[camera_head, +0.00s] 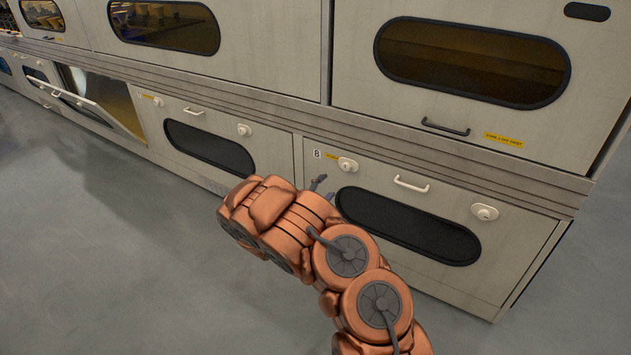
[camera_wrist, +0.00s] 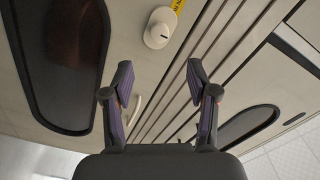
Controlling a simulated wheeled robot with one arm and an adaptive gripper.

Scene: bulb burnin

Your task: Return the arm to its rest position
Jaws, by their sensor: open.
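My copper-coloured arm (camera_head: 300,225) reaches up from the bottom of the head view, bent towards the lower row of cabinet doors. In that view only a small dark tip of my gripper (camera_head: 318,183) shows past the arm, in front of the door marked B; the rest is hidden. In the wrist view my gripper (camera_wrist: 160,78) is open, its two purple-padded fingers apart with nothing held between them. Beyond the fingers are a cabinet face, a pale handle (camera_wrist: 135,110) and a round white latch (camera_wrist: 160,27).
The door marked B (camera_head: 385,180) is shut, with a white handle (camera_head: 411,184) and two round latches. Farther left, one lower door (camera_head: 100,100) hangs open, tilted outward. Upper cabinets (camera_head: 470,62) run above. The grey floor (camera_head: 120,240) at left is clear.

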